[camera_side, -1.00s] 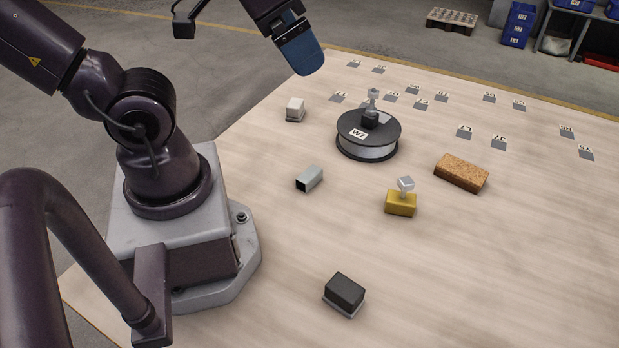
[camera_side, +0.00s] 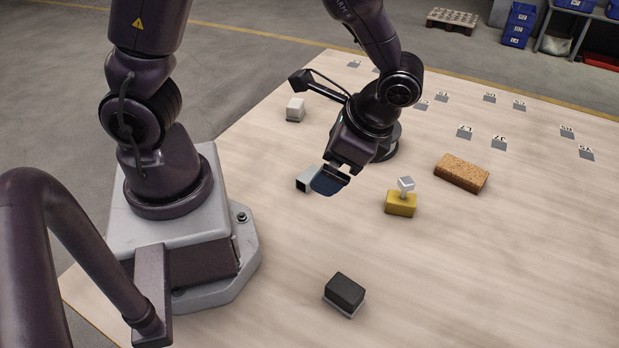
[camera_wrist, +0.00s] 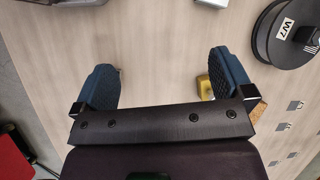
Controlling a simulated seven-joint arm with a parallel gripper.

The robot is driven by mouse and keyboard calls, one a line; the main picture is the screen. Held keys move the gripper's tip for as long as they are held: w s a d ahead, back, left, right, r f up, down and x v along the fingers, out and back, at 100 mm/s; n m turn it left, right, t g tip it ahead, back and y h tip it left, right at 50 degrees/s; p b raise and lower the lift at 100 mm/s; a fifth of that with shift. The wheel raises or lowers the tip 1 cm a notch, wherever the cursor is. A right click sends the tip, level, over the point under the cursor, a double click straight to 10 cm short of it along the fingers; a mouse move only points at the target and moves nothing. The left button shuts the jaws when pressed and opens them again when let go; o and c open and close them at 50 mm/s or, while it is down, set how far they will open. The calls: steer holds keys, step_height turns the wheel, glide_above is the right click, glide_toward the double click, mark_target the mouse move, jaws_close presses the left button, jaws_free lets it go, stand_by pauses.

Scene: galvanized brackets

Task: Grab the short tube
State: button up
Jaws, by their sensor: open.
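The short tube is a grey, square, hollow piece (camera_side: 305,180) lying on the wooden table in the side view, its dark open end facing left. My gripper (camera_side: 331,180) is low over the table beside it, and a blue finger hides the tube's right part. I cannot tell whether they touch. In the wrist view, my gripper (camera_wrist: 166,72) has its two blue fingers wide apart with only bare table between them. A silvery piece at the top edge there, likely the tube (camera_wrist: 212,2), is cut off by the frame and lies outside the fingers.
A yellow block with a grey piece on it (camera_side: 400,204) and a brown brick (camera_side: 461,173) lie to the right. A round turntable (camera_wrist: 262,42) is behind my gripper. A white block (camera_side: 295,109) is behind left; a black block (camera_side: 345,292) is in front, with clear table between.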

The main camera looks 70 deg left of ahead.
steer(key=f+m+y, duration=0.2)
steer(key=f, duration=0.2)
steer(key=a+f+m+y, duration=0.1)
steer(key=f+m+y, duration=0.1)
steer(key=f, duration=0.2)
steer(key=a+f+m+y, duration=0.1)
steer(key=f+m+y, duration=0.1)
steer(key=f, duration=0.2)
steer(key=shift+w+m+g+y, duration=0.4)
steer(key=shift+w+a+f+m+t+y, duration=0.2)
steer(key=shift+w+f+m+t+y, duration=0.1)
steer(key=shift+w+m+y, duration=0.25)
steer(key=shift+w+a+f+m+t+y, duration=0.15)
steer(key=shift+w+f+m+t+y, duration=0.15)
steer(key=shift+w, duration=0.3)
glide_toward(310, 175)
steer(key=x, duration=0.3)
steer(key=shift+a+f+m, duration=0.15)
steer(key=shift+f+m, duration=0.1)
steer(key=shift+f, duration=0.1)
steer(key=shift+r+x, duration=0.2)
steer(key=shift+x, duration=2.8)
steer(key=shift+a, duration=0.1)
steer(key=shift+c, duration=0.5)
steer(key=c, duration=0.9)
